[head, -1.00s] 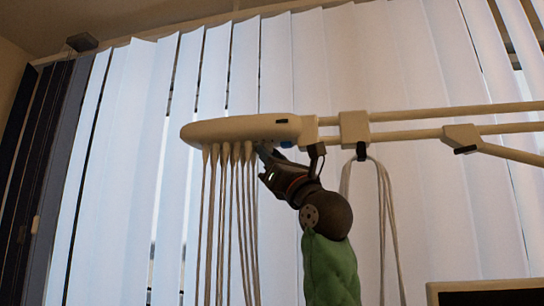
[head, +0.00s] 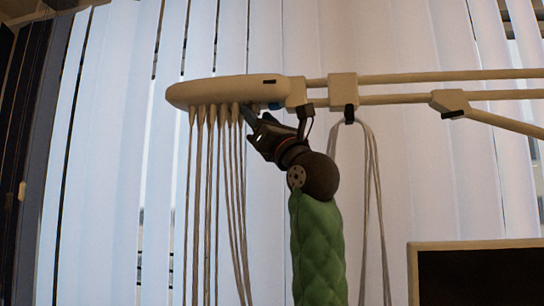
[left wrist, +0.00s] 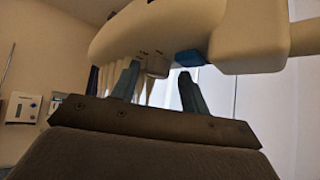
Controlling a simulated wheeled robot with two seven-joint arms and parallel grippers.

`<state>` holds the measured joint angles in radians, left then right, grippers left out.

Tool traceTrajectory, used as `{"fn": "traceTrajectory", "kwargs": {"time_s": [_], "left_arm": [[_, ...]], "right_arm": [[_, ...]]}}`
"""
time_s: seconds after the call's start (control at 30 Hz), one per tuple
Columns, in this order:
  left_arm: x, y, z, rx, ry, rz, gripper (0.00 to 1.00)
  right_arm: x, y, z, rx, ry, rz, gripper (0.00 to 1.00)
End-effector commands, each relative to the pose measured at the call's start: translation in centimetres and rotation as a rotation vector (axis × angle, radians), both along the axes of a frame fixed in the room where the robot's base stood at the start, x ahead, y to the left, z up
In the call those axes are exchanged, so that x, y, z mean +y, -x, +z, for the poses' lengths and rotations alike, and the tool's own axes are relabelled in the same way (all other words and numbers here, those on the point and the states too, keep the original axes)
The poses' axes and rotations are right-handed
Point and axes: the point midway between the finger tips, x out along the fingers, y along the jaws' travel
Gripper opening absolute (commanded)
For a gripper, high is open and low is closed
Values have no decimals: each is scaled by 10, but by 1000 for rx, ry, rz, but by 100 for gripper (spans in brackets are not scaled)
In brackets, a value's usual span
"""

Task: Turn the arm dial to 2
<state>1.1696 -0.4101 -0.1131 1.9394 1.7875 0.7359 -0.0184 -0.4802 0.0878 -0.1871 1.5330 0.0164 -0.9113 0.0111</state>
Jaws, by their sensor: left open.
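The cream arm head (head: 225,92) hangs at the end of a jointed cream arm, with several hoses below it. A small blue part, perhaps the dial (left wrist: 190,58), shows on its underside near the joint; it also peeks out in the head view (head: 275,105). Its setting cannot be read. My left gripper (head: 249,113) is just below the head, beside the hoses. In the left wrist view its two fingers (left wrist: 158,82) are spread and empty. The blue part is above the right finger; contact cannot be told. My right gripper is not in view.
The hoses (head: 208,200) hang close to the left of my gripper. A looped cable (head: 370,180) hangs from the arm at the right. A dark screen (head: 480,275) stands at the lower right. Vertical blinds (head: 110,150) fill the background.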

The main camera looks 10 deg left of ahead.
Motion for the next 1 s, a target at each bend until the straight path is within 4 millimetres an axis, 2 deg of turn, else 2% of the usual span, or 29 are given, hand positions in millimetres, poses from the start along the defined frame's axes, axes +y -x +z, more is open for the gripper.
{"fn": "traceTrajectory", "kwargs": {"time_s": [0.13, 0.37, 0.67, 1.0], "left_arm": [[1, 1, 0, -1, 2, 4, 49], [0, -1, -1, 0, 1, 63, 49], [-1, -4, 0, 1, -1, 235, 49], [-2, -8, 2, -2, -3, 483, 49]], "right_arm": [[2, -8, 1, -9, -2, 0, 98], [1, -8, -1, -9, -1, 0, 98], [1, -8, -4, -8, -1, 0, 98], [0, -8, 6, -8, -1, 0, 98]]}}
